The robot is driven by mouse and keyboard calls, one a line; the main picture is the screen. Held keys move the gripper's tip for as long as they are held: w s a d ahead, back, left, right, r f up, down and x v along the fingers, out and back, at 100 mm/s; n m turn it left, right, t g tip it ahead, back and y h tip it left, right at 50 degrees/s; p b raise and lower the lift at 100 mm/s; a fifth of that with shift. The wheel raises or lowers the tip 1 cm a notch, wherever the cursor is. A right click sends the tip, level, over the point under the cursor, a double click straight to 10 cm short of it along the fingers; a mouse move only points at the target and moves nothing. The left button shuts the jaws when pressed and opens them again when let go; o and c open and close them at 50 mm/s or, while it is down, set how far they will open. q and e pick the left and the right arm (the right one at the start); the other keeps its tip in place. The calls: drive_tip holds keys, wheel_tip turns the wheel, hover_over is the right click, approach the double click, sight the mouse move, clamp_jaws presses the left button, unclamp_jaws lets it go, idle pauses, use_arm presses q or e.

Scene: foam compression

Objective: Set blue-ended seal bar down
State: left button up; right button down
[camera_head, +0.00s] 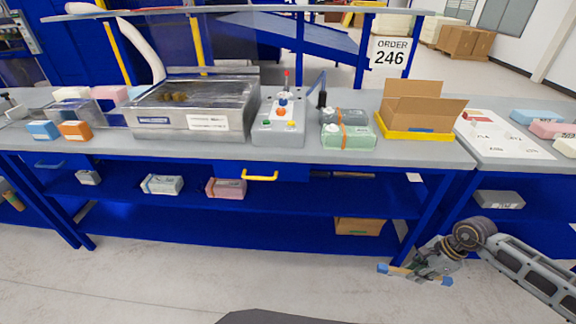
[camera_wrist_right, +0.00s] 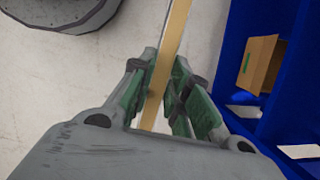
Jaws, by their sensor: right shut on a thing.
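My right gripper (camera_head: 427,272) is low at the right, in front of the blue bench and above the floor. It is shut on the seal bar (camera_head: 402,271), a thin tan bar with blue ends. In the right wrist view the tan seal bar (camera_wrist_right: 171,50) runs between the green-padded fingers of my right gripper (camera_wrist_right: 163,95); its blue ends are out of that view. My left gripper is not in view.
The grey bench top (camera_head: 350,158) holds a metal chamber machine (camera_head: 190,105), a control box (camera_head: 279,120), foam packs (camera_head: 348,135) and an open carton (camera_head: 420,108) on a yellow tray. A yellow handle (camera_head: 259,177) sits under the front edge. A carton (camera_wrist_right: 262,62) lies on the lower shelf.

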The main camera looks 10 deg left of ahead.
drive_tip(key=d+f+m+b, duration=0.2)
drive_tip(key=shift+s+f+m+t, duration=0.2)
drive_tip(key=shift+f+m+t, duration=0.1)
drive_tip(key=shift+s+d+f+m+t+h+b, duration=0.1)
drive_tip(key=shift+d+f+m+t+h+b, duration=0.2)
drive_tip(key=shift+d+f+m+b, duration=0.75)
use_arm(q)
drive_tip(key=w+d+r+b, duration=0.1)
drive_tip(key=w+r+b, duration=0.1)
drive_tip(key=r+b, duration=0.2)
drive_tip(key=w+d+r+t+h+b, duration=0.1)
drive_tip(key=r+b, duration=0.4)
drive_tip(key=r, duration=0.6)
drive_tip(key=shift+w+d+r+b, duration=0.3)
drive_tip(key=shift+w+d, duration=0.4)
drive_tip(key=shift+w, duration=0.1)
use_arm(e)
drive_tip(key=d+f+m+t+h, duration=0.1)
drive_tip(key=d+f+m+h, duration=0.1)
drive_tip(key=d+f+m, duration=0.4)
drive_tip(key=shift+m+t, duration=0.3)
drive_tip(key=shift+m, duration=2.15)
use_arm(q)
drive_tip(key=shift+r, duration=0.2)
use_arm(e)
drive_tip(key=shift+s+f, duration=0.1)
